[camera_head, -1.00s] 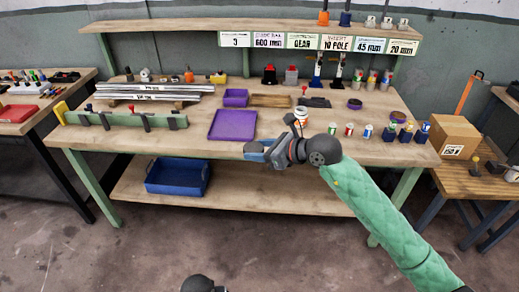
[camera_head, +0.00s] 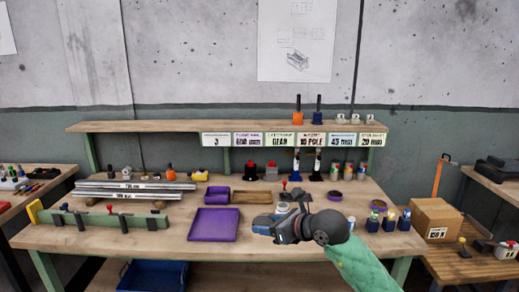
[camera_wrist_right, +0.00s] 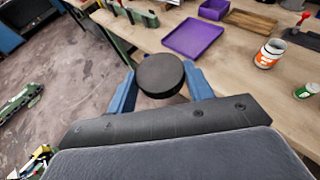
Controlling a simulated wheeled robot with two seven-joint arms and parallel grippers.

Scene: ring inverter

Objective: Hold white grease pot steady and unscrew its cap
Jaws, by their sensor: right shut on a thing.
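My right gripper (camera_head: 262,225) is over the front part of the workbench. In the right wrist view its blue fingers (camera_wrist_right: 160,90) are closed on the sides of a round black cap (camera_wrist_right: 160,73). Nothing clearly shows under the cap. A white pot with an orange label (camera_wrist_right: 270,53) stands upright on the bench, apart from the gripper, and its top looks uncapped. In the head view the pot is mostly hidden behind the gripper. My left gripper is not in view.
A purple tray (camera_head: 213,224) lies left of the right gripper. A cardboard box (camera_head: 436,217) sits on the right side table. Bare bench top lies around the tray.

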